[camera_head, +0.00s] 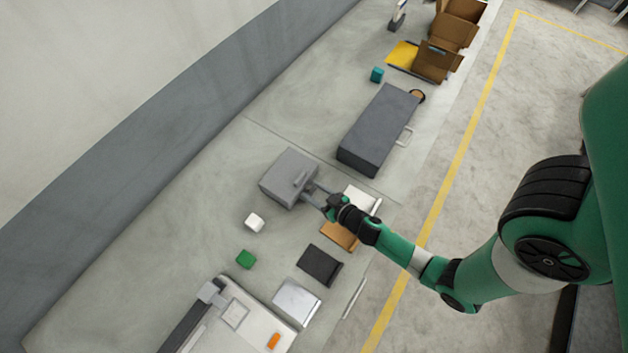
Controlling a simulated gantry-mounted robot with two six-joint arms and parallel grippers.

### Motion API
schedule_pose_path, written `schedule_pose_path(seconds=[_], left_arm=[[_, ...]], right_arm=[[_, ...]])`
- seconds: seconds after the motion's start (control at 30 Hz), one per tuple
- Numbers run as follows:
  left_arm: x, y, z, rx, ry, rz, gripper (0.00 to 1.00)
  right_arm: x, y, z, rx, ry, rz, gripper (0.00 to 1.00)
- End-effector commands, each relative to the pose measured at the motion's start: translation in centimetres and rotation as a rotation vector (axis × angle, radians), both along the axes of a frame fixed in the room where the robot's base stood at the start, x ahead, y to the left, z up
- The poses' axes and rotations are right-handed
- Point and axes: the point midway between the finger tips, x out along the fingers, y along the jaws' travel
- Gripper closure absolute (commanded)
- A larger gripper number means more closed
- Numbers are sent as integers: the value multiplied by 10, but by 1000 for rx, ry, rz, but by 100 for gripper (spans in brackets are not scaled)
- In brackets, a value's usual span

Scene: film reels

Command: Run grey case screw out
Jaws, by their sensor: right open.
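A small grey case (283,172) sits on the grey bench near the middle of the view. A small raised grey part (300,179) shows on its side facing my arm; I cannot tell whether it is the screw. My right gripper (311,188) reaches in from the right, its fingers open right beside that part. I cannot tell whether they touch it. My left gripper is not in view.
A longer dark grey case (378,128) with a handle lies behind. White (255,222) and green (245,259) blocks sit left of my gripper. A black flat item (319,265) and a silver one (296,302) lie in front. Cardboard boxes (437,60) stand at the far end.

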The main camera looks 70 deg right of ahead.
Motion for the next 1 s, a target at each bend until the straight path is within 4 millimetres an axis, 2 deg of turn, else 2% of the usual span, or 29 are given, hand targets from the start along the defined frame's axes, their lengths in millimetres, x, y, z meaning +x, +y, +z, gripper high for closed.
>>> schedule_pose_path(seconds=[0.27,0.57,0.83,1.0], left_arm=[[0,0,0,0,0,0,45],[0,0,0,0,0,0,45],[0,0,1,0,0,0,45],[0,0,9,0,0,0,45]], right_arm=[[2,-1,-1,0,0,0,47],[2,-1,-1,0,0,0,100],[2,-1,0,0,0,0,100],[1,-2,2,-1,2,12,100]])
